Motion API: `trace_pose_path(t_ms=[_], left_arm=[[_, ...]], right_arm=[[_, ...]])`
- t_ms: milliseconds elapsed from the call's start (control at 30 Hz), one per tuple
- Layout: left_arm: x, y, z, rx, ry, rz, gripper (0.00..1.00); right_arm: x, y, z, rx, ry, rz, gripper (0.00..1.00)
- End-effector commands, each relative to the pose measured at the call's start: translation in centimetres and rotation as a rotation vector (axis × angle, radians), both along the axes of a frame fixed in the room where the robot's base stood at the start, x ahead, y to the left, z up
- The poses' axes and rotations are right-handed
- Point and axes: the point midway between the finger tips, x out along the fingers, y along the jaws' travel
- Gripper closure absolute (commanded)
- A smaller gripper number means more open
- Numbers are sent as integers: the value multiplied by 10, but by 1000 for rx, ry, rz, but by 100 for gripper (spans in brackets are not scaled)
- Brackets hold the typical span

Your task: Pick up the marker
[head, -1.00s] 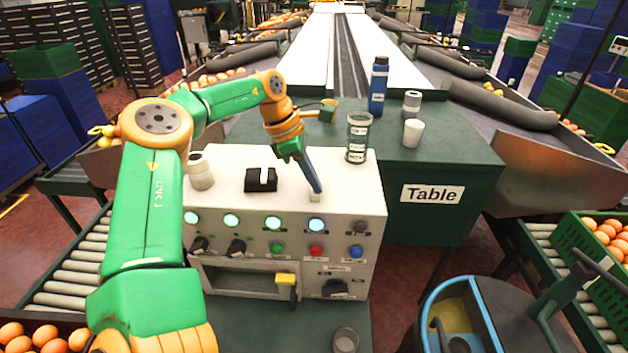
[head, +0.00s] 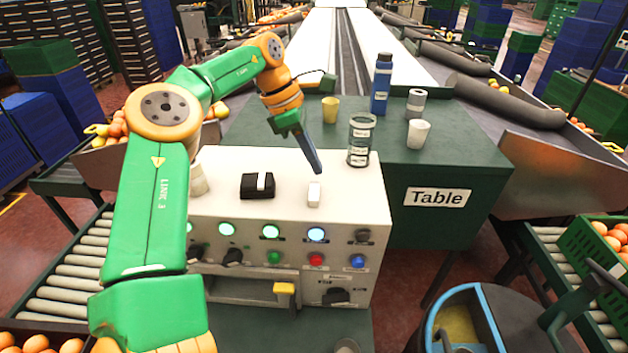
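A small white piece (head: 314,194), which may be the marker, sits on the pale top of the control box (head: 350,190) near its right side. A black block (head: 257,186) with a white strip across it lies to its left. I cannot tell for sure which of these is the marker. My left gripper (head: 320,170) hangs with its dark blue fingers pointing down, just above and behind the white piece, apart from it. The fingers are seen edge-on, so their opening is hidden. Nothing is visibly held. My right gripper is out of view.
A clear labelled jar (head: 360,142) stands close to the right of my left gripper. A white cup (head: 418,134), a grey container (head: 415,103), a blue bottle (head: 381,85) and a yellow cup (head: 330,109) stand on the green table (head: 455,160). Buttons line the box front.

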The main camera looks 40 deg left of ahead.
Motion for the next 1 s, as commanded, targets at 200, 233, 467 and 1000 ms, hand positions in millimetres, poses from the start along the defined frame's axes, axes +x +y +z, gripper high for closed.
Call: trace_pose_path(t_ms=[200, 233, 467, 1000], left_arm=[[1, -1, 39, -3, -3, -2, 100], [1, -1, 40, -3, -3, -2, 100], [1, -1, 40, -4, -4, -3, 97], [1, -1, 40, -4, -4, -3, 20]], right_arm=[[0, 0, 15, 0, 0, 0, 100], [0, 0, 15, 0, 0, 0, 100], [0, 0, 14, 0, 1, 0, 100], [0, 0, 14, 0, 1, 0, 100]])
